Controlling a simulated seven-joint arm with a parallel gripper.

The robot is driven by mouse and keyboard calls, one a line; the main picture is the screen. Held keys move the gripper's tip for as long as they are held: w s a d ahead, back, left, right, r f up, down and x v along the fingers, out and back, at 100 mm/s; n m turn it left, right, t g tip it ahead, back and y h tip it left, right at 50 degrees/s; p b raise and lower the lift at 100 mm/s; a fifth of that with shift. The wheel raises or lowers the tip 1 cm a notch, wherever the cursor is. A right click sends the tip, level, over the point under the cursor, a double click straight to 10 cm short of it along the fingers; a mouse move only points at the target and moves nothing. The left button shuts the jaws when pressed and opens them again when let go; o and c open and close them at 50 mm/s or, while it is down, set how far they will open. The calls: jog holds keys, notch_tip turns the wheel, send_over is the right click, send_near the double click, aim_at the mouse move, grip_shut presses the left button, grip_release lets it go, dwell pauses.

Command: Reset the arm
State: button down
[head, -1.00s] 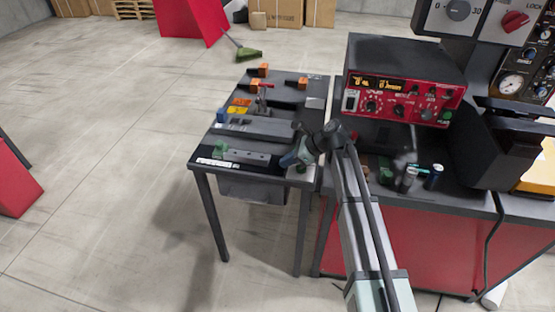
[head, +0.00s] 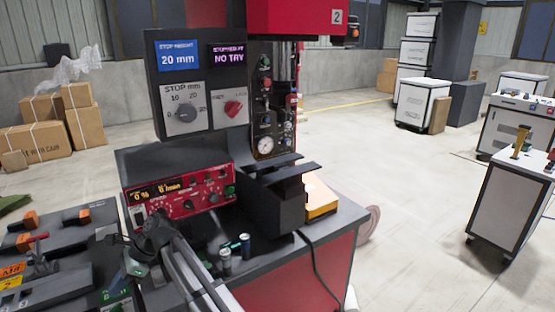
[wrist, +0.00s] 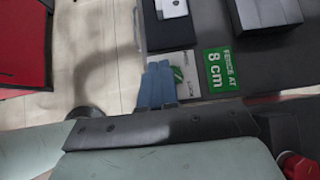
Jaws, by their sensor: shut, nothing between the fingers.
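My gripper (head: 117,284) shows at the lower left of the head view, partly hidden by my own wrist, above the right part of the dark side table. In the wrist view its blue fingers (wrist: 158,86) are together, with nothing between them. They lie over a white card with a green mark (wrist: 182,72), beside a green label (wrist: 220,69) reading "FENCE AT 8 cm". I cannot tell whether the fingertips touch the surface below. My arm extends from the bottom of the head view up to the wrist.
A red-fronted control box (head: 180,197) stands close behind my wrist. Small cylinders (head: 226,262) stand right of my arm on the bench. Orange-ended blocks (head: 76,217) lie on the side table. A display panel (head: 196,85) rises behind.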

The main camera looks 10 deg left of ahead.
jog(key=w+d+f+n+g+y, duration=0.1)
jog(key=w+d+f, duration=0.15)
jog(key=d, duration=0.45)
jog(key=w+d+f+y, duration=0.1)
jog(key=w+d+f, duration=0.1)
jog(key=d+f, duration=0.35)
jog(key=w+d+f+n+t+h, duration=0.1)
jog(key=w+d+f+t+h, duration=0.15)
jog(key=d+f, duration=2.35)
jog(key=s+d+f+n+h, duration=0.2)
jog(key=s+d+f, duration=0.3)
jog(key=s+d, duration=0.3)
jog(key=s+d+f+n+g+h, duration=0.1)
jog(key=s+d+f, duration=0.3)
jog(key=s+d, duration=0.4)
jog(key=s+d+f+n+g+h, duration=0.1)
jog(key=s+d+f+n+h, duration=0.2)
jog(key=s+d, duration=0.5)
jog(key=d+f+n, duration=0.1)
jog(key=d+f, duration=0.1)
jog(key=d, duration=0.6)
jog(key=shift+s+f, duration=0.3)
jog(key=shift+s, duration=0.05)
jog(key=shift+d, duration=0.1)
